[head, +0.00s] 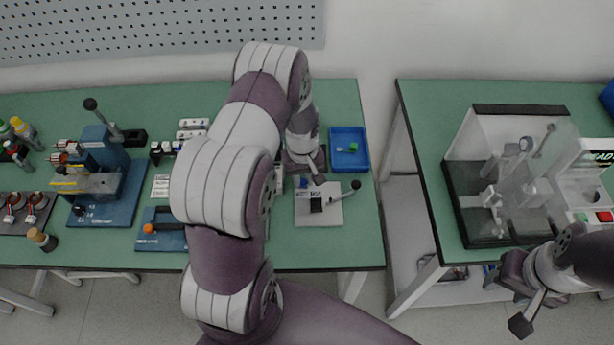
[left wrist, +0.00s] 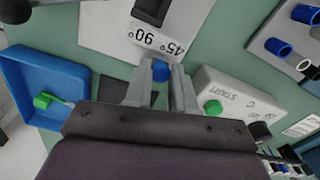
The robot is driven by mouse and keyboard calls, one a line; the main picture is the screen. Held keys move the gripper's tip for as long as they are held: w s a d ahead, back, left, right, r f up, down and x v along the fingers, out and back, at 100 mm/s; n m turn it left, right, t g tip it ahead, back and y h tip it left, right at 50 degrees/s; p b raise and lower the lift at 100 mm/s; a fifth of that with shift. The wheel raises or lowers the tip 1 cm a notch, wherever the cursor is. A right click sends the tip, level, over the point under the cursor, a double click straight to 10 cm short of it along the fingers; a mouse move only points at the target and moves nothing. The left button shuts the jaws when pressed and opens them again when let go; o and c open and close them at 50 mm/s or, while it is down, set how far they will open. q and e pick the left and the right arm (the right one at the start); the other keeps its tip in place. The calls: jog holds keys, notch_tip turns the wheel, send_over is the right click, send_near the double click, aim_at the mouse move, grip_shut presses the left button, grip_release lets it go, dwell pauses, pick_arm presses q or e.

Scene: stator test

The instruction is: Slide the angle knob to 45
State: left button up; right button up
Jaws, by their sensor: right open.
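The white angle plate (head: 333,211) lies on the left green table, with a black block (head: 316,204) and a black-balled lever (head: 355,184). In the left wrist view the plate (left wrist: 105,25) shows "45°" and "90°" marks beside the black block (left wrist: 152,10). My left gripper (left wrist: 162,78) points down just short of these marks, apart from the black block. A small blue round thing (left wrist: 160,70) shows between its fingertips; I cannot tell whether they grip it. My right gripper (head: 524,310) is open at the lower right, in front of the right table.
A blue tray (left wrist: 20,60) with a green-ended piece (left wrist: 43,101) lies beside my left gripper. A white START box (left wrist: 235,90) with a green button stands on its other side. A clear-covered machine (head: 510,175) stands on the right table, and a blue press (head: 105,180) at left.

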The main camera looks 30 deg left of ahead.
pick_arm(q)
jog(key=o, duration=0.4)
jog(key=shift+s+a, duration=0.1)
jog(key=shift+a, duration=0.15)
jog(key=shift+r, duration=0.25)
notch_tip(320, 180, up, 12)
jog(key=shift+r+b, duration=0.1)
jog(key=shift+b, duration=0.55)
